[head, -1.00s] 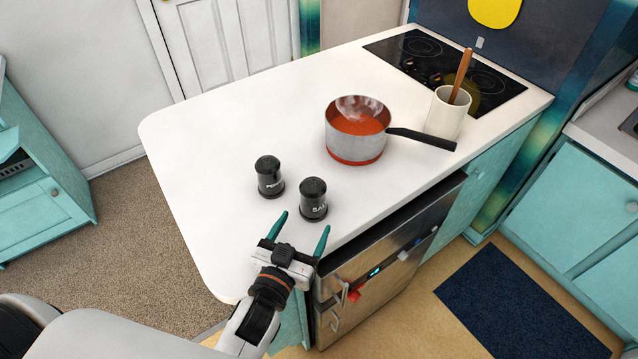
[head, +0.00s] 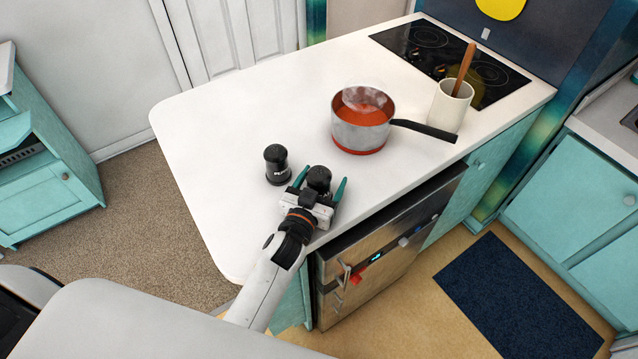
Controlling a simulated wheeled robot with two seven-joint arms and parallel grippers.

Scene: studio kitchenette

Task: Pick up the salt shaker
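The salt shaker (head: 319,178) is a dark cylinder with a black cap, standing near the counter's front edge. In the earlier head view its label partly reads "SAL". My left gripper (head: 322,182) is open, with its two teal fingers on either side of the shaker. The gripper body hides the shaker's lower part, and I see no clear finger contact. The pepper shaker (head: 277,166), similar and dark with white lettering, stands upright just to the left, apart from the fingers. My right gripper is not in view.
A steaming saucepan (head: 361,133) of red contents stands right of the shakers, its black handle pointing right. A cream utensil crock (head: 450,106) with a wooden handle stands beside the cooktop (head: 432,48). The left part of the white counter (head: 215,130) is clear.

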